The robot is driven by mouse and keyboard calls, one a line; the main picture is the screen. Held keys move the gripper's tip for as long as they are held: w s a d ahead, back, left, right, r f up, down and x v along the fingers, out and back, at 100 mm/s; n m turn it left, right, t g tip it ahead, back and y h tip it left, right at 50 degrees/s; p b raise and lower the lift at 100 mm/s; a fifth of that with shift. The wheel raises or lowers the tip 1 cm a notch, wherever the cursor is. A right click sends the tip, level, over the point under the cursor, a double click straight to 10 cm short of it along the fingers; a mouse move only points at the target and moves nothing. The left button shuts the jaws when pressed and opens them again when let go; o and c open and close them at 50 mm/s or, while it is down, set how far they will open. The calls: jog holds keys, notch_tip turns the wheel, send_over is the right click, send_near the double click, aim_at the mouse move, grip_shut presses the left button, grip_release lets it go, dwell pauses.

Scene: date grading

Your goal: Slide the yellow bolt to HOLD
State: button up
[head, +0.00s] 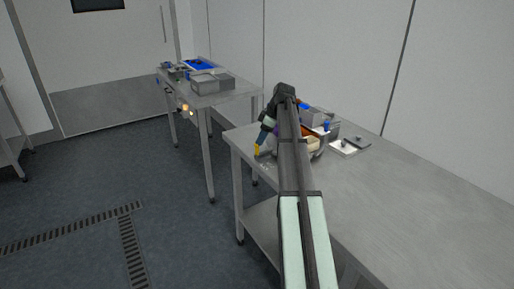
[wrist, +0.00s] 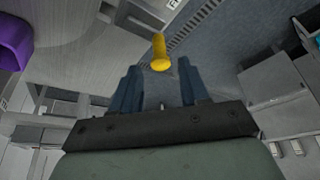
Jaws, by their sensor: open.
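The yellow bolt (wrist: 159,48) shows in the wrist view as a short rod with a rounded knob, just ahead of my gripper (wrist: 159,66) and in line with the gap between its two blue fingers. My gripper is open, with a finger to either side of the knob, and nothing is clamped. Whether the knob is between the tips or beyond them I cannot tell. In the head view a small yellow piece (head: 257,150) shows at the tips of my gripper (head: 260,143), near the left corner of the near table. No HOLD mark can be read.
The near steel table (head: 400,185) carries grey boxes, a white tray (head: 343,149) and other items near my arm; its right part is clear. A second steel table (head: 222,98) with boxes stands behind. A purple object (wrist: 14,42) is at the wrist view's left edge.

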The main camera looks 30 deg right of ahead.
aim_at(257, 147)
jog(key=shift+x, duration=2.95)
grip_shut()
